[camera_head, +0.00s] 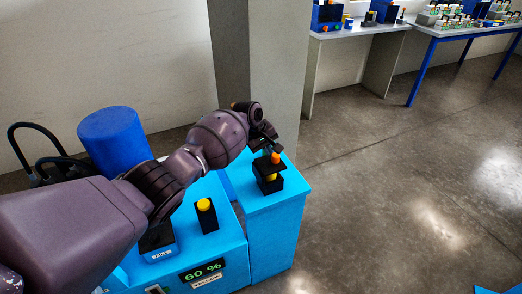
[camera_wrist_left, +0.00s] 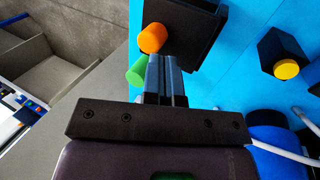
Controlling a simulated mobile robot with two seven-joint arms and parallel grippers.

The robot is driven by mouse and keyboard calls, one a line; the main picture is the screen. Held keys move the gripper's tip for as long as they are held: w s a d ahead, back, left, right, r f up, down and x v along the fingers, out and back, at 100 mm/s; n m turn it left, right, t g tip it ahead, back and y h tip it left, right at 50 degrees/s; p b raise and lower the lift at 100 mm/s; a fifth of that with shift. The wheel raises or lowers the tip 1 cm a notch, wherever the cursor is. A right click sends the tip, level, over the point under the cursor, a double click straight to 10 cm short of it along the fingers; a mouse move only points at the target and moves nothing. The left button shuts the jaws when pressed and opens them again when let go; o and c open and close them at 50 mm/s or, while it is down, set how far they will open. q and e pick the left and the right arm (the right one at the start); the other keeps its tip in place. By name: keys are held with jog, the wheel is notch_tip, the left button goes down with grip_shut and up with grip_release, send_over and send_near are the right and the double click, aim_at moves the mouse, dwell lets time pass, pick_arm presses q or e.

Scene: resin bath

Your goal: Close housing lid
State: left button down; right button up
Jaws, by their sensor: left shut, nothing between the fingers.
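The black housing (camera_head: 268,188) stands on the light blue cabinet in the head view, with something yellow showing between its base and a dark plate above. This plate, which looks like the lid (camera_head: 262,166), carries an orange knob (camera_head: 276,157). In the left wrist view the dark lid (camera_wrist_left: 196,32) and orange knob (camera_wrist_left: 152,38) are just beyond my fingers, with a green cylinder (camera_wrist_left: 138,72) at their left. My left gripper (camera_head: 265,140) is shut and empty, close to the orange knob; its fingers (camera_wrist_left: 166,62) show pressed together. I cannot tell whether they touch it. My right gripper is not in view.
A black box with a yellow button (camera_head: 205,206) sits on the lower blue cabinet, above a "60 %" display (camera_head: 204,270). A blue drum (camera_head: 113,137) stands behind at the left. A grey pillar (camera_head: 265,75) rises behind the housing.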

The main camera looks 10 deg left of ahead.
aim_at(276, 155)
pick_arm(q)
jog(key=shift+w+d+f+g+y+b, duration=0.4)
jog(key=shift+d+g+y+b, duration=0.1)
jog(key=shift+y+b, duration=0.25)
jog(key=shift+w+d+f+g+y+b, duration=0.25)
jog(key=shift+d+f+g+y+b, duration=0.25)
jog(key=shift+b, duration=0.3)
jog(key=shift+w+d+f+b, duration=0.1)
jog(key=shift+d+f+b, duration=0.05)
jog(key=shift+b, duration=0.45)
jog(key=shift+w+d+f+b, duration=0.1)
jog(key=shift+d+f+b, duration=0.05)
jog(key=shift+b, duration=0.15)
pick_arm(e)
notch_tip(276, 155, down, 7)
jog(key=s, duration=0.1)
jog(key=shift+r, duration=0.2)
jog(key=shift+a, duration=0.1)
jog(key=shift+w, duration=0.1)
